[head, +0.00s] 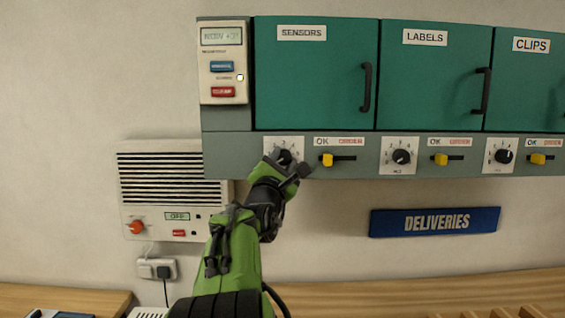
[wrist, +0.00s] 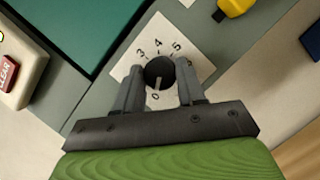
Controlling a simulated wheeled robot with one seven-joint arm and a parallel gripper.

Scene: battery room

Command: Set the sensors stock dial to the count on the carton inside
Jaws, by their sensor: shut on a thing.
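The sensors stock dial is a black round knob (wrist: 159,71) on a white plate with numbers, mounted below the shut green SENSORS door (head: 315,80). In the head view its plate (head: 296,143) is partly hidden by my gripper (head: 285,163). In the wrist view my gripper (wrist: 159,78) has one grey finger on each side of the knob and is shut on it. The knob's white mark points down in the picture, toward the 0. The figures 3, 4 and 5 show above the knob; others are covered. The carton is hidden.
A yellow slider (head: 327,160) sits right of the dial. The LABELS (head: 435,75) and CLIPS doors are shut, with dials below. A control panel (head: 222,65) is at the upper left, a vented white unit (head: 170,195) below it. A blue DELIVERIES sign (head: 435,222) hangs lower right.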

